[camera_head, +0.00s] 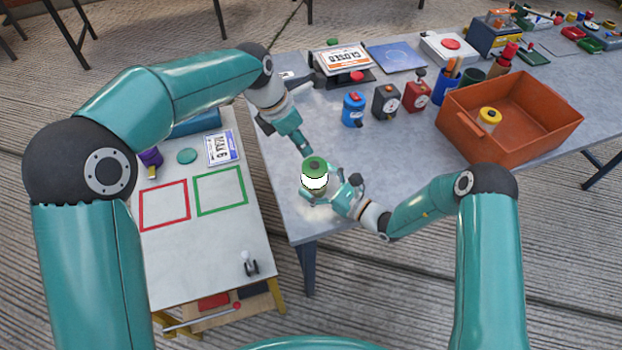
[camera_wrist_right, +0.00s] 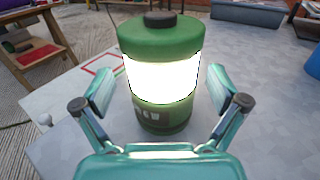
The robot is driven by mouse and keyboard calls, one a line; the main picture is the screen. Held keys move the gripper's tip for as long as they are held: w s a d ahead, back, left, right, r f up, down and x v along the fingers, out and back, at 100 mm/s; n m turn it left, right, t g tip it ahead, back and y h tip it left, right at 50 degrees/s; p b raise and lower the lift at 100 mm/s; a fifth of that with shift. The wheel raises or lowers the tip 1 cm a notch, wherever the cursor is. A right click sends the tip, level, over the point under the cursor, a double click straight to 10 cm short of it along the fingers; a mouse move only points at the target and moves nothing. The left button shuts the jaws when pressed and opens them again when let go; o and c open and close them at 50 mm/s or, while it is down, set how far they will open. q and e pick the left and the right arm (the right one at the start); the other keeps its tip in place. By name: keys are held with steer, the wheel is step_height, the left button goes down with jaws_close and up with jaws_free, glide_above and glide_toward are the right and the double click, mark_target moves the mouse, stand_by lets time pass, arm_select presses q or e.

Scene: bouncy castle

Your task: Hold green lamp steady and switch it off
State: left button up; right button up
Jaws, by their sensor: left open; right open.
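The green lamp (camera_head: 315,167) stands upright on the grey table near its front left corner. It has a green cap with a dark button on top and a bright, lit white band. In the right wrist view the lamp (camera_wrist_right: 160,75) stands between the open fingers of my right gripper (camera_wrist_right: 160,115), with a gap on both sides. In the head view my right gripper (camera_head: 338,195) is at the lamp's lower right. My left gripper (camera_head: 303,146) is open, above and slightly left of the lamp, pointing down toward its top.
An orange crate (camera_head: 462,137) holding a yellow-lidded jar stands at the right. A blue canister (camera_head: 353,110), a dark gauge box (camera_head: 386,102) and a sign (camera_head: 347,60) stand behind the lamp. A white side table (camera_head: 160,262) with red and green outlines is at the left.

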steer(key=shift+c, duration=0.4)
steer(key=c, duration=1.3)
arm_select(q)
steer(key=shift+c, duration=0.4)
arm_select(e)
steer(key=shift+c, duration=1)
arm_select(q)
jaws_close()
